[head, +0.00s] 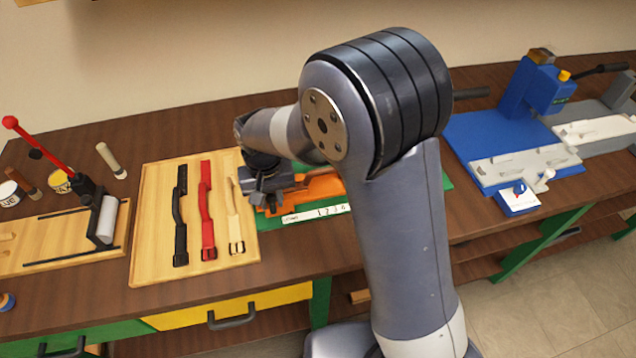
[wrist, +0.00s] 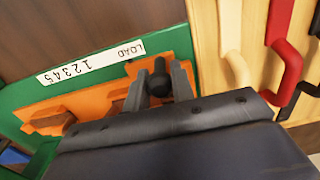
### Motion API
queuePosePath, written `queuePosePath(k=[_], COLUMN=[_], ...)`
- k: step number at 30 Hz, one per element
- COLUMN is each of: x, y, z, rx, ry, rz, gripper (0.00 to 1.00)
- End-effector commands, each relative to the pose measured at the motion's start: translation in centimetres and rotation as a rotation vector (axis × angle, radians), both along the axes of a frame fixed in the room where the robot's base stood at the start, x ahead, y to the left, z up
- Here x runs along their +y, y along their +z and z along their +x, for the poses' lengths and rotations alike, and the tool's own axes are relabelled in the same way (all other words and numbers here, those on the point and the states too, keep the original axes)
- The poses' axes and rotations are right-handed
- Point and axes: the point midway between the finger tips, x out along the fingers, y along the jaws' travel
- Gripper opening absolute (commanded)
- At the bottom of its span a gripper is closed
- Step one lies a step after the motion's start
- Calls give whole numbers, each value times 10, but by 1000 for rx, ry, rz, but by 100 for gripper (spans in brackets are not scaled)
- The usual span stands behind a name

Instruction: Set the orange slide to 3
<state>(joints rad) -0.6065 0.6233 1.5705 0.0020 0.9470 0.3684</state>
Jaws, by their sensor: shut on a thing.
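The orange slide (head: 325,187) lies on a green base with a white scale strip (head: 316,213) along its front edge. In the wrist view, the orange slide (wrist: 115,92) sits beside the white strip (wrist: 92,62), which reads LOAD and 1 to 5 upside down. My gripper (head: 266,203) is at the slide's left end in the head view. In the wrist view, my gripper (wrist: 161,88) has its fingers closed on both sides of a black knob (wrist: 159,72) by the LOAD end. My arm hides part of the slide and scale in the head view.
A wooden board with black, red (head: 205,210) and cream straps lies just left of the slide. A red-handled press (head: 90,190) stands further left. A blue machine (head: 525,110) stands at the right. The wooden bench (head: 290,262) is clear in front of the slide.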

Motion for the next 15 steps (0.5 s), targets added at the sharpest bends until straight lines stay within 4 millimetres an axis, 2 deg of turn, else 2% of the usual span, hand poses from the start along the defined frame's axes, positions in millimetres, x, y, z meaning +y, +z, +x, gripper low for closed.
queuePosePath(k=[4, 15], x=[-9, -11], y=[0, 0], z=[3, 3], rx=[-1, -1], ry=[-3, -2], rz=[-2, -1], gripper=[11, 11])
